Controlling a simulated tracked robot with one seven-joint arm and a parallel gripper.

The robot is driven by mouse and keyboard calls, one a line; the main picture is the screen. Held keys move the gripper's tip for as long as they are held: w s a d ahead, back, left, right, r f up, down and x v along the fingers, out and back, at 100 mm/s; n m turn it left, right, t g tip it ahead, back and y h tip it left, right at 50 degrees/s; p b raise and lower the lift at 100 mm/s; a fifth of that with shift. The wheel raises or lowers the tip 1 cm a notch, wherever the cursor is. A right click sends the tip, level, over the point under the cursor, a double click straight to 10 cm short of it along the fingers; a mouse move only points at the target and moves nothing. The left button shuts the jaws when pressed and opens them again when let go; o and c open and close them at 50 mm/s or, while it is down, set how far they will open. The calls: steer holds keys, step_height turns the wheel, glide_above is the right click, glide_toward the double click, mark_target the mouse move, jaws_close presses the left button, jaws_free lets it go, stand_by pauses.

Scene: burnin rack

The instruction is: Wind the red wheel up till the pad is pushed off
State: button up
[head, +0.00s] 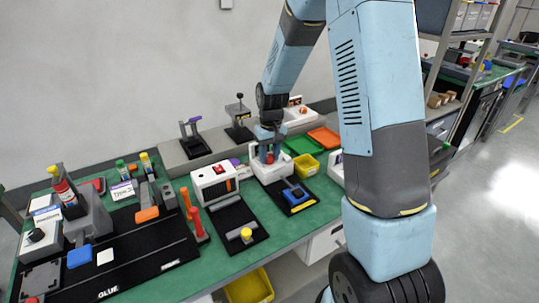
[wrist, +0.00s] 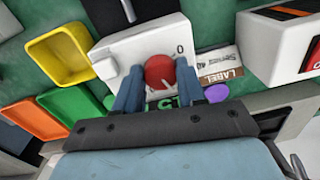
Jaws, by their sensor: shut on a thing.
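The red wheel (wrist: 159,72) is a round red knob on a white box (wrist: 118,50), with a "0" mark beside it in the wrist view. My gripper (wrist: 160,84) has its two blue fingers on either side of the wheel and is shut on it. In the head view my gripper (head: 268,152) comes down on the white box (head: 272,172) at the back of the bench, hiding most of the wheel. A blue block (head: 294,194) sits on a black base in front of that box; I cannot tell whether it is the pad.
A yellow bin (head: 306,165), a green tray (head: 301,145) and an orange tray (head: 324,137) lie right of the box. A white unit with a red switch (head: 214,181) stands to its left. Upright orange and red handles (head: 199,226) stand further left.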

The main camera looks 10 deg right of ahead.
mark_target(270, 157)
steer(key=m, duration=0.4)
steer(key=shift+w+a+m, duration=0.1)
steer(key=shift+m, duration=0.2)
steer(key=m, duration=0.4)
steer(key=shift+r+m, duration=0.1)
steer(key=shift+m, duration=0.2)
steer(key=o, duration=0.8)
steer(key=r, duration=1.3)
steer(key=shift+s+d+r, duration=0.2)
steer(key=shift+r, duration=0.05)
